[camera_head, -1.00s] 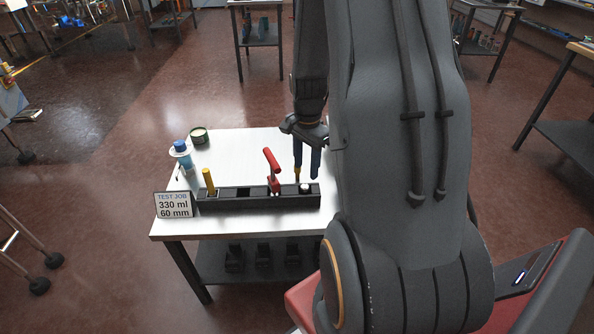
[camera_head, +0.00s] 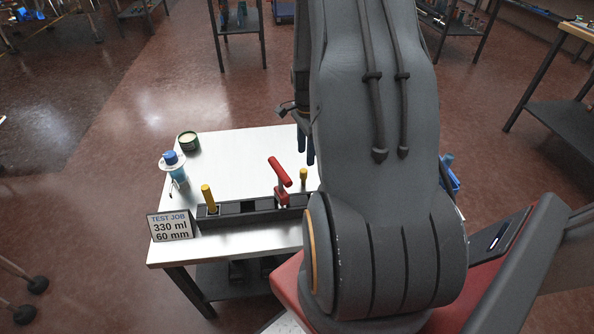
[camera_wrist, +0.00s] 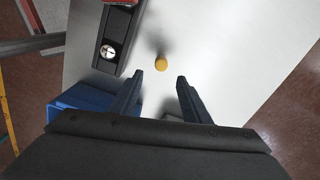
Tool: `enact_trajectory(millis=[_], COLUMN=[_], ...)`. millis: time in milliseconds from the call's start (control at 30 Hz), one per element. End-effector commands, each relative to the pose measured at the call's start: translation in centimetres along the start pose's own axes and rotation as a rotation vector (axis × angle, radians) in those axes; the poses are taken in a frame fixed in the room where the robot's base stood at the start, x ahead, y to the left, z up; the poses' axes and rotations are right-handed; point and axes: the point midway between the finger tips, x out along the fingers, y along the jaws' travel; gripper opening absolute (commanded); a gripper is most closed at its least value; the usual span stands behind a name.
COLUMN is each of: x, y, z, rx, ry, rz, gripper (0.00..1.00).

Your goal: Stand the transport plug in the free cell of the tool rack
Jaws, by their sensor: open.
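The yellow plug (camera_head: 303,176), which I take as the transport plug, stands on the white tabletop behind the tool rack (camera_head: 240,219). In the wrist view the yellow plug (camera_wrist: 162,64) shows as a round top just beyond my fingertips. My gripper (camera_head: 306,162) is open and empty above the table; its blue fingers also show in the wrist view (camera_wrist: 160,78). The rack holds another yellow piece (camera_head: 208,197) at its left and a red-handled tool (camera_head: 281,174). Dark cell openings (camera_head: 264,205) show between them. My arm hides the rack's right end.
A sign (camera_head: 171,226) stands at the table's front left. A blue-capped bottle (camera_head: 173,168) and a round dark tin (camera_head: 188,141) stand at the left. The rack (camera_wrist: 113,32) lies left of the plug, with a bright round piece (camera_wrist: 108,52) in its end cell. The middle tabletop is clear.

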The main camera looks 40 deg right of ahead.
Motion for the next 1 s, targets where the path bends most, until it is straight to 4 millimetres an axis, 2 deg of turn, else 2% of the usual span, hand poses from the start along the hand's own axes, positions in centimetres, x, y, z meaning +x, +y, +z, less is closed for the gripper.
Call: enact_trajectory(millis=[433, 733, 1000], x=[3.3, 6.8, 7.8], y=[0.1, 0.1, 0.0], z=[0.3, 0.8, 0.8], rx=[-0.001, -0.002, -0.001], ry=[-0.001, -0.001, 0.0], rz=[0.002, 0.002, -0.001], gripper=[0.43, 0.43, 0.43])
